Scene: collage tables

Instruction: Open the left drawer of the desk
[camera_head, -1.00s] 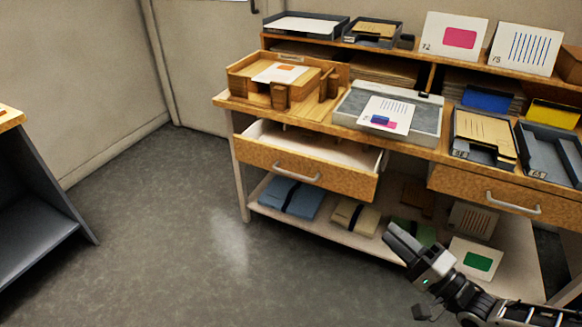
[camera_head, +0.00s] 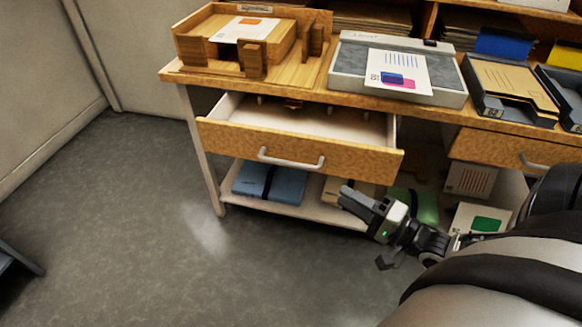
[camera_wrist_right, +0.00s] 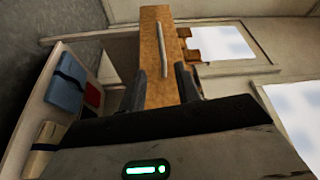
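The desk's left drawer (camera_head: 300,139) is pulled out, and its white inside shows in the head view. Its wooden front carries a pale bar handle (camera_head: 290,159). My right gripper (camera_head: 352,199) is below and to the right of the handle, in front of the lower shelf, apart from the handle. In the right wrist view its two fingers (camera_wrist_right: 162,84) are spread with nothing held between them. The drawer front (camera_wrist_right: 158,80) and handle (camera_wrist_right: 161,56) show beyond the fingers there. My left gripper is in neither view.
The desk's right drawer (camera_head: 510,150) looks shut. The desk top holds a wooden tray (camera_head: 200,50), a grey device (camera_head: 455,88) with a paper and dark trays (camera_head: 490,103). Blue folders (camera_head: 285,185) lie on the lower shelf.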

